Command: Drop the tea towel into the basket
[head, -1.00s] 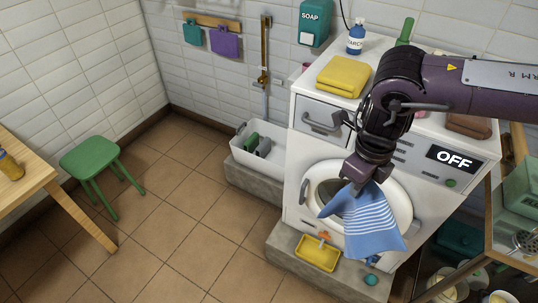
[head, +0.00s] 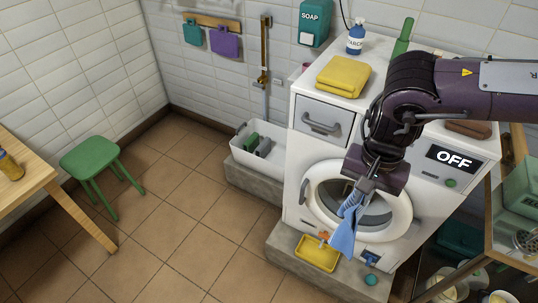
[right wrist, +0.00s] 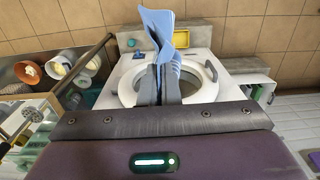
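The blue tea towel with white stripes (head: 342,237) hangs from my right gripper (head: 360,188), in front of the washing machine's round door. In the right wrist view the gripper's two fingers (right wrist: 168,72) are closed on the towel (right wrist: 160,30), which sticks out beyond the tips. The towel's lower end hangs beside and above a yellow basket-like tray (head: 318,254) on the stone plinth; the tray also shows in the right wrist view (right wrist: 181,40). I cannot tell whether towel and tray touch. No other basket is clear. My left gripper is out of view.
The washing machine (head: 432,198) stands on the plinth, a folded yellow towel (head: 343,76) and bottles on top. A white tub (head: 243,153) with green and grey things stands left of it. A green stool (head: 90,155) and wooden table (head: 32,170) are left. The middle floor is clear.

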